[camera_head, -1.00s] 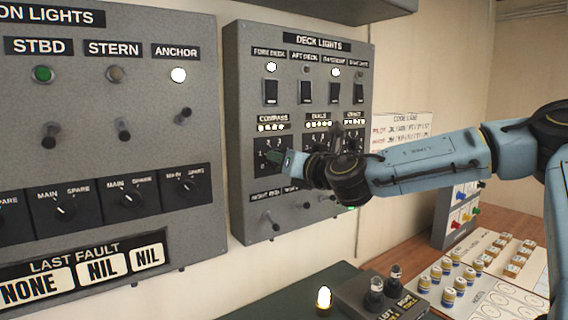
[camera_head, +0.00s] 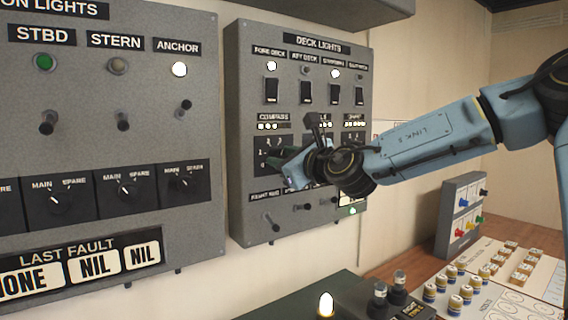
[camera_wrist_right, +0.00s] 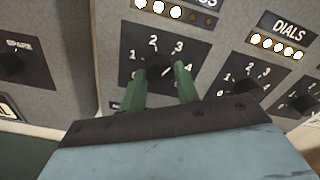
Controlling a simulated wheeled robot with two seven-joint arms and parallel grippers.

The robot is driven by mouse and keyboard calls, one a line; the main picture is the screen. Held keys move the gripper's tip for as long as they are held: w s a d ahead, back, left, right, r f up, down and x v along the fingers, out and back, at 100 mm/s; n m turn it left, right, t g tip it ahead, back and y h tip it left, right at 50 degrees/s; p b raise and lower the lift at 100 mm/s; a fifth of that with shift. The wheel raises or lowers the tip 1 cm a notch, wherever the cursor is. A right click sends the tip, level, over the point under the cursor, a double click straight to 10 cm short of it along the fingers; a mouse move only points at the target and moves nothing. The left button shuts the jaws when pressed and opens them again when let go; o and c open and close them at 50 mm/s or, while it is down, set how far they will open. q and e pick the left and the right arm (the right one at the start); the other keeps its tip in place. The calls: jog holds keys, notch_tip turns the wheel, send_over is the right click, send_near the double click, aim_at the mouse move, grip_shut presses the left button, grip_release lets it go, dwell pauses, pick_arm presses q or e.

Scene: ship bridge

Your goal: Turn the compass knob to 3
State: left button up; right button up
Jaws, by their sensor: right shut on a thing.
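The compass knob (camera_wrist_right: 160,68) is a dark rotary knob on a black plate with white numbers, on the grey deck lights panel (camera_head: 245,215). In the right wrist view it sits between the two green fingers of my right gripper (camera_wrist_right: 163,88), which is shut on it. The numbers 1, 2, 3 and 4 show around it; its pointer direction is hard to make out. Three of the compass lamps (camera_wrist_right: 158,7) above it are lit and the others are dim. In the head view my right gripper (camera_head: 279,164) hides the knob. My left gripper is not in view.
The dials knob (camera_wrist_right: 245,83) is close to the right of my fingers. Toggle switches (camera_head: 270,220) stick out below, and rocker switches (camera_head: 271,91) sit above. A neighbouring panel (camera_head: 110,145) stands to the left. A desk with a lit lamp (camera_head: 325,304) lies below.

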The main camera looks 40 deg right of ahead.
jog(key=shift+n, duration=0.3)
jog(key=o, duration=1)
jog(key=shift+c, duration=0.2)
jog(key=shift+s, duration=0.15)
jog(key=s+a+b, duration=0.1)
jog(key=s+b, duration=0.1)
jog(key=s, duration=1.1)
jog(key=shift+a, duration=0.25)
